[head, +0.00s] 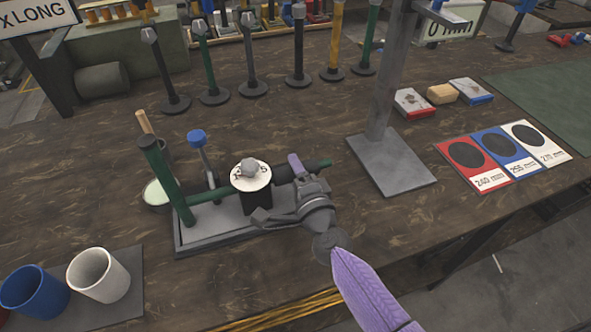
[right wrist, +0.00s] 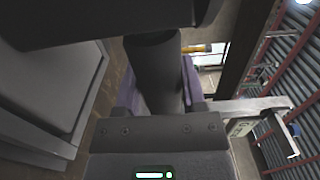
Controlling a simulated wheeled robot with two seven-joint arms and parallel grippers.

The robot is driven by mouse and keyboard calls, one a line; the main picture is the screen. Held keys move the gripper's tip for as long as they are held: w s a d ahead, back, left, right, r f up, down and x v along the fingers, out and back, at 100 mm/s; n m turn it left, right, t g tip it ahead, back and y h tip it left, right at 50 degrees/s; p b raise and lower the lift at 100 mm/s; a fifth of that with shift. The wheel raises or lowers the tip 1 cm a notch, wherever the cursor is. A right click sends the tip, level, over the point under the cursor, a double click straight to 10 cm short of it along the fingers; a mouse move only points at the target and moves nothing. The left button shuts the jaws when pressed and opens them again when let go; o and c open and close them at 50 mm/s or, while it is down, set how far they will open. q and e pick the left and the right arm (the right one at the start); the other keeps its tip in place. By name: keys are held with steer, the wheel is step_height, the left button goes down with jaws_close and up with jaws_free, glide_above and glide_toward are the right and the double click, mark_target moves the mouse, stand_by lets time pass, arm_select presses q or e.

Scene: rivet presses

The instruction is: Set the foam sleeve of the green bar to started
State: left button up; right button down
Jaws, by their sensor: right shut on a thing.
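A small press with a grey base (head: 225,232) stands on the bench. It has an upright green post (head: 160,172) at left and a black block topped by a white dial (head: 251,177). A dark green bar (head: 281,175) runs right from the block, and its end shows past my gripper. My right gripper (head: 298,168) reaches in from the lower right, shut around the bar. In the right wrist view a dark grey cylinder (right wrist: 158,75), apparently the foam sleeve, lies between the purple fingers. My left gripper is out of view.
A blue-topped post (head: 202,150) and a pale cup stand behind the press. Two mugs (head: 99,275) sit on a grey mat at front left. A grey stand (head: 391,165) rises right of the press. Red, blue and white cards (head: 473,160) lie farther right. Several coloured posts line the back.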

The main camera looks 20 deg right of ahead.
mark_target(331, 163)
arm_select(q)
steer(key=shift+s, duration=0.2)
arm_select(e)
steer(key=d+b, duration=0.1)
steer(key=d, duration=0.6)
steer(key=shift+w+d+f, duration=0.1)
steer(key=shift+w+d, duration=0.05)
steer(key=shift+d, duration=0.05)
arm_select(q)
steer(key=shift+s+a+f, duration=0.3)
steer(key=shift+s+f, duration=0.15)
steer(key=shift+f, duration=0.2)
arm_select(e)
steer(key=shift+c, duration=0.8)
jaws_free()
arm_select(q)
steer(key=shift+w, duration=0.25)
arm_select(e)
steer(key=s, duration=1)
steer(key=shift+d, duration=0.3)
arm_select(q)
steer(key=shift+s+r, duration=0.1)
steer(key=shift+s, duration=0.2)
